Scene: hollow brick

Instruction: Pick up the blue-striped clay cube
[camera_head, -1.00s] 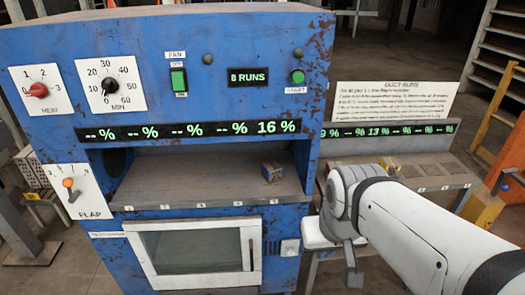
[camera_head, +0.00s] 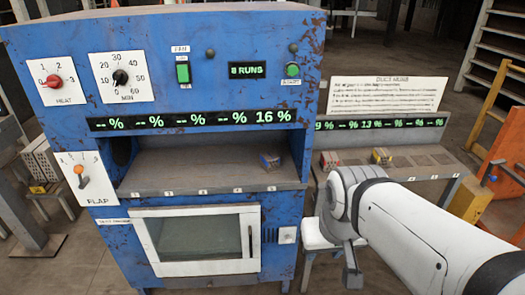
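A small clay cube with blue on its side (camera_head: 270,161) sits on the grey shelf of the blue machine, near the shelf's right end, below the 16 % readout. Its stripes are too small to make out clearly. My arm reaches in from the lower right. Its dark end part, which I take for my gripper (camera_head: 351,277), hangs low, to the right of the machine and well below and apart from the cube. Its fingers are not clear, so I cannot tell whether it is open or shut.
The blue machine (camera_head: 60,125) has knobs, a flap lever (camera_head: 80,172) and a glass-fronted door (camera_head: 198,240). On the right bench (camera_head: 440,172) are a reddish-yellow cube (camera_head: 381,156) and another small cube (camera_head: 330,160). An orange panel (camera_head: 505,160) stands at the far right.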

